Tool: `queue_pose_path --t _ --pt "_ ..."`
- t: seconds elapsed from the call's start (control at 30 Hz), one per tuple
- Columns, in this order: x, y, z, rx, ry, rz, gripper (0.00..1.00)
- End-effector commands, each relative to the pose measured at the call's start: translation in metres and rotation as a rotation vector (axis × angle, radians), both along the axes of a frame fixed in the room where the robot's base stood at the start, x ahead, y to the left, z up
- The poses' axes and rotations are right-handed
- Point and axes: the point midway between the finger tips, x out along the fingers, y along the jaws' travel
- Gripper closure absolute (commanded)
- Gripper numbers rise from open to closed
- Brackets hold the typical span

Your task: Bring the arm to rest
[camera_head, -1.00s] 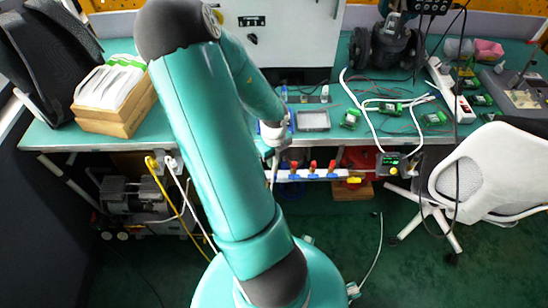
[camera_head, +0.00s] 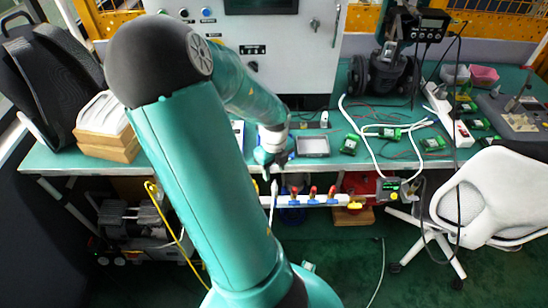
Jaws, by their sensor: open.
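My teal arm rises from the bottom centre, bends at a dark joint at the upper left, and reaches forward and down toward the table. My gripper (camera_head: 272,172) is at its far end, around the front edge of the green-topped table (camera_head: 210,152). It is small and partly dark in this view, and its fingers look apart. Nothing shows between them. I cannot tell whether it touches the table edge.
A manifold with red-handled valves (camera_head: 313,195) runs below the table edge, close right of my gripper. A grey tray (camera_head: 313,146) and green circuit boards (camera_head: 433,143) lie on the table. A white chair (camera_head: 475,200) stands at right; a cabinet (camera_head: 270,60) stands behind.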

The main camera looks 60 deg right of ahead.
Motion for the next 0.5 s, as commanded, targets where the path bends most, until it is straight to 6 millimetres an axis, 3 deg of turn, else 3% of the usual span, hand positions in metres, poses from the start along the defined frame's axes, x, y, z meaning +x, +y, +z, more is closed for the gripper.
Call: queue_pose_path --t 0.2,0.5 --pt "0.002 0.0 0.039 -0.002 -0.004 0.003 0.57" --pt "0.0 0.0 0.052 0.0 0.0 0.0 0.57"
